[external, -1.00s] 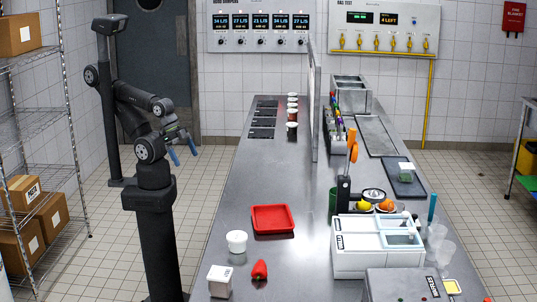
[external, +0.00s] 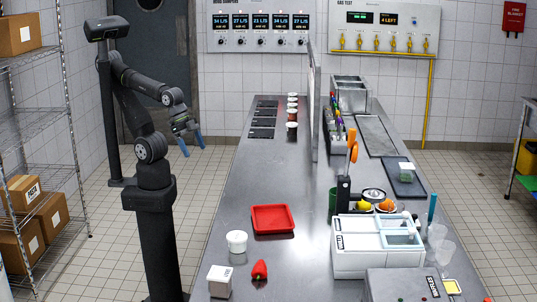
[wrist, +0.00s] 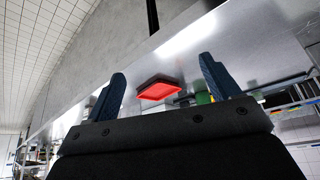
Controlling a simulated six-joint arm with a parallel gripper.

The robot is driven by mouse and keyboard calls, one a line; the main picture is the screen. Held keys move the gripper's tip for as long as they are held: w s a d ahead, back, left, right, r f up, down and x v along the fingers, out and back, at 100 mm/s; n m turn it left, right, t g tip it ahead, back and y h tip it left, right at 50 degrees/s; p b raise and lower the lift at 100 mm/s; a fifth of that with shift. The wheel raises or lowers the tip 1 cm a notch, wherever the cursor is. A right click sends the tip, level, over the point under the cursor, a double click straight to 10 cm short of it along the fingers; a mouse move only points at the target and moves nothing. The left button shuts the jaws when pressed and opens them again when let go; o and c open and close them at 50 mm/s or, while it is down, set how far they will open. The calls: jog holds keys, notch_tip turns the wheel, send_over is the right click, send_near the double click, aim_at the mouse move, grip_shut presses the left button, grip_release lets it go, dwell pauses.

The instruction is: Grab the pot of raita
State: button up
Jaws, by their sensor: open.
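A white round pot (external: 237,241), which looks like the raita pot, stands upright on the near left of the steel counter. I cannot read any label on it. My gripper (external: 190,144) is up to the left of the counter, beyond the pot and well apart from it. In the wrist view my gripper (wrist: 163,88) shows two blue fingers spread wide with nothing held between them. The pot is not clearly visible in the wrist view.
A red tray (external: 272,219) lies right of the pot and shows in the wrist view (wrist: 160,91). A white box (external: 220,281) and a red pepper (external: 260,270) lie nearer. Several small cups (external: 292,115) line the far counter. A white unit (external: 377,247) stands right.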

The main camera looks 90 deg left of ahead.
jog(key=w+d+r+m, duration=0.1)
jog(key=w+d+r, duration=0.5)
jog(key=w+d, duration=0.3)
jog(key=m+g, duration=0.1)
jog(key=m, duration=0.1)
send_over(238, 236)
jog(key=s+a, duration=0.4)
jog(key=s, duration=0.1)
notch_tip(238, 236, down, 3)
jog(key=shift+h, duration=0.3)
jog(key=x, duration=1.6)
jog(key=shift+s+f, duration=0.1)
jog(key=shift+f, duration=0.2)
jog(key=shift+c, duration=0.2)
jog(key=c, duration=0.9)
jog(key=shift+c, duration=0.2)
jog(key=shift+r, duration=0.1)
